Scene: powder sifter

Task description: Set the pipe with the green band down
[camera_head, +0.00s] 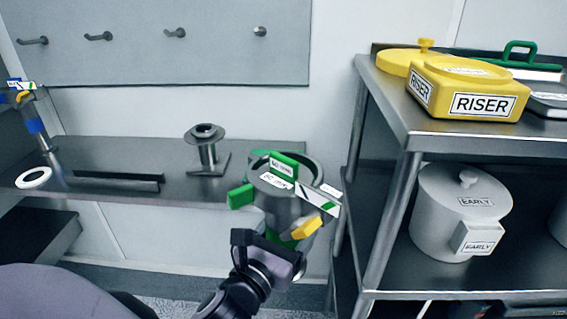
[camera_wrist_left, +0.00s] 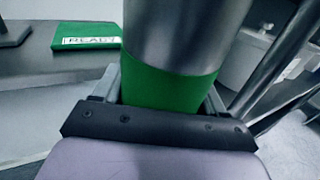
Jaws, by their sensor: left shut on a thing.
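The grey metal pipe with the green band (camera_head: 279,208) is upright in the middle of the head view, over the right end of the wall shelf. My left gripper (camera_head: 282,243) is shut around the pipe's lower part. In the left wrist view the green band (camera_wrist_left: 168,90) sits between the two fingers, with bare metal (camera_wrist_left: 188,32) above it. The pipe's bottom end is hidden. A green plate labelled READY (camera_wrist_left: 88,38) lies on the shelf beside it. My right gripper is not in view.
The wall shelf (camera_head: 120,192) carries a flanged spool (camera_head: 205,148), a dark bracket (camera_head: 115,182) and a white ring (camera_head: 34,178). A blue-banded pipe (camera_head: 38,128) stands far left. A metal rack (camera_head: 392,150) at right holds a yellow RISER box (camera_head: 468,92) and a white EARLY pot (camera_head: 455,210).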

